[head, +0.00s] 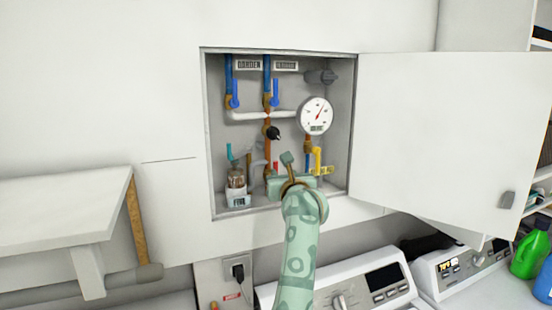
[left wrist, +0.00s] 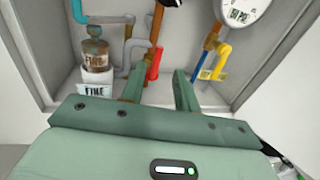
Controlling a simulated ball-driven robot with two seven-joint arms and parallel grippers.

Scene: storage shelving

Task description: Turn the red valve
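The red valve handle (left wrist: 154,64) is a small upright red lever in the lower middle of the open wall cabinet. In the head view only a small bit of the red valve (head: 276,165) shows, beside my gripper. My left gripper (head: 280,166) reaches into the cabinet's lower part from below. In the left wrist view its two green fingers (left wrist: 159,80) stand apart with a gap, and the red handle shows between and just beyond their tips. I cannot tell whether a finger touches it. My right gripper is in neither view.
A labelled filter jar (head: 236,178) stands left of the gripper. A yellow valve (head: 320,165) is close on its right. A white gauge (head: 316,115) and blue levers (head: 274,92) are above. The cabinet door (head: 430,135) is swung open to the right.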

